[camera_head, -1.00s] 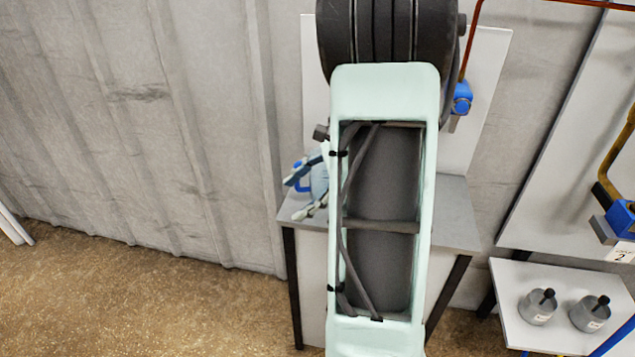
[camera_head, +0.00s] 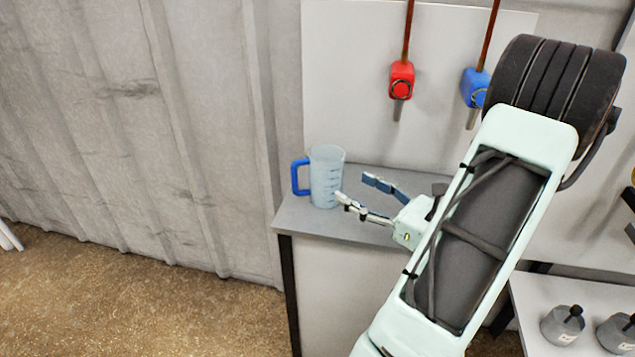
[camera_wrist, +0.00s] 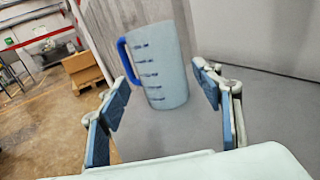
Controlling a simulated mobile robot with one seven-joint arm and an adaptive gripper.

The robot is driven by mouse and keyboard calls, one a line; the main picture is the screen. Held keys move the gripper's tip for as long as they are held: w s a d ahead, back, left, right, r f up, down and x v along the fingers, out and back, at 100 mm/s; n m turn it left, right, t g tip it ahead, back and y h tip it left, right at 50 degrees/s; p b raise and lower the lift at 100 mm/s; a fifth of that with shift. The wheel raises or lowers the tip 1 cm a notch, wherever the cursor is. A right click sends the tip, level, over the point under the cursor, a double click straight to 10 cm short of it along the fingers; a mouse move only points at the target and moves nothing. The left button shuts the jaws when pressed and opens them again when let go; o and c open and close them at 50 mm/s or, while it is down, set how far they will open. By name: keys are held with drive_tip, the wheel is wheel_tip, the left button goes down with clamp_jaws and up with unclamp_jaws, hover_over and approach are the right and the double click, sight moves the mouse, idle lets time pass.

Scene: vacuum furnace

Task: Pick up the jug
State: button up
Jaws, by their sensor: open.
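A translucent pale-blue jug (camera_head: 327,176) with dark level marks and a blue handle stands upright on the left part of a grey table. Its handle points left in the head view. My gripper (camera_head: 354,193) is just right of the jug, fingers pointing toward it, apart from it and empty. In the wrist view the jug (camera_wrist: 161,68) stands ahead, between and beyond the two spread fingers of my gripper (camera_wrist: 162,92). The handle is on its left side there, near the left finger.
The grey table (camera_head: 300,217) has a white back panel (camera_head: 345,60) carrying a red tap unit (camera_head: 401,80) and a blue one (camera_head: 474,87). A corrugated wall is at the left. Two grey flasks (camera_head: 562,325) stand on a white surface at lower right.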

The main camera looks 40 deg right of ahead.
sight(323, 173)
drive_tip(key=w, duration=0.3)
drive_tip(key=w+a+b, duration=0.1)
drive_tip(key=w, duration=0.2)
drive_tip(key=w+a, duration=0.1)
drive_tip(key=w, duration=0.3)
drive_tip(key=shift+a+f+b, duration=0.1)
drive_tip(key=shift+f+b, duration=0.1)
drive_tip(key=shift+b, duration=0.2)
drive_tip(key=shift+c, duration=0.3)
drive_tip(key=c, duration=1)
drive_tip(key=shift+o, duration=0.2)
